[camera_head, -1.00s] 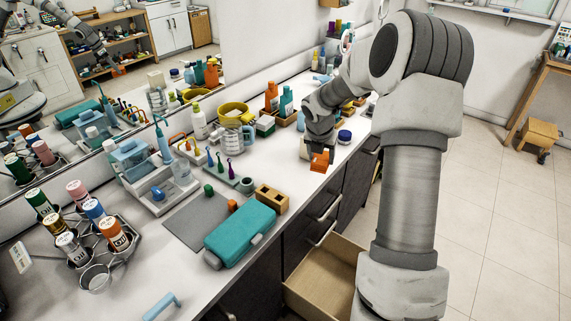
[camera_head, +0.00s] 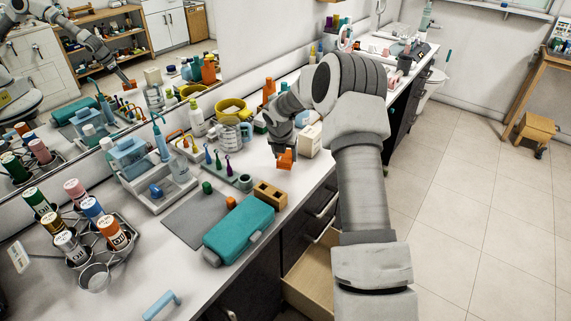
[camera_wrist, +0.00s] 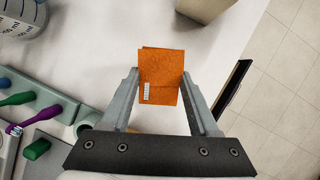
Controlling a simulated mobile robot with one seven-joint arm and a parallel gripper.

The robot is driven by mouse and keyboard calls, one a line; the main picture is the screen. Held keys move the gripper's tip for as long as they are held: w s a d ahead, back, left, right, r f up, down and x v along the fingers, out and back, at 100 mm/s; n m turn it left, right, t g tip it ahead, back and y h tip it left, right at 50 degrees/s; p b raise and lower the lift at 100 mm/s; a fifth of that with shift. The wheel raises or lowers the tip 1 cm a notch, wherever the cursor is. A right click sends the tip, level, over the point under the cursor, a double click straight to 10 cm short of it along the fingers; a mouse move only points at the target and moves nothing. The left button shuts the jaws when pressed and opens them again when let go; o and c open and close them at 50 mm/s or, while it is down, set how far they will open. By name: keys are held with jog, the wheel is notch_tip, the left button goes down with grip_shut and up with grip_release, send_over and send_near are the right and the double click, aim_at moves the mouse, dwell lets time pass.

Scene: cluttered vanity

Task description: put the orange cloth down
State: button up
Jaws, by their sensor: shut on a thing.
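The orange cloth is a small folded square with a white tag; it fills the space between the fingers in the wrist view (camera_wrist: 161,78). My gripper (camera_wrist: 160,88) is shut on it, one finger at each side edge. In the head view the cloth (camera_head: 285,159) hangs under my gripper (camera_head: 284,150), over the white counter (camera_head: 300,181) near its front edge. I cannot tell whether the cloth touches the counter.
A teal case (camera_head: 239,232) and a wooden block with holes (camera_head: 270,194) lie nearer on the counter. A rack with toothbrushes (camera_head: 217,168) stands left of my gripper. A cream box (camera_head: 308,139) stands behind. An open drawer (camera_head: 308,278) juts out below.

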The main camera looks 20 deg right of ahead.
aim_at(285, 160)
jog(key=shift+f, duration=1.85)
jog(key=shift+f, duration=0.1)
jog(key=o, duration=1.2)
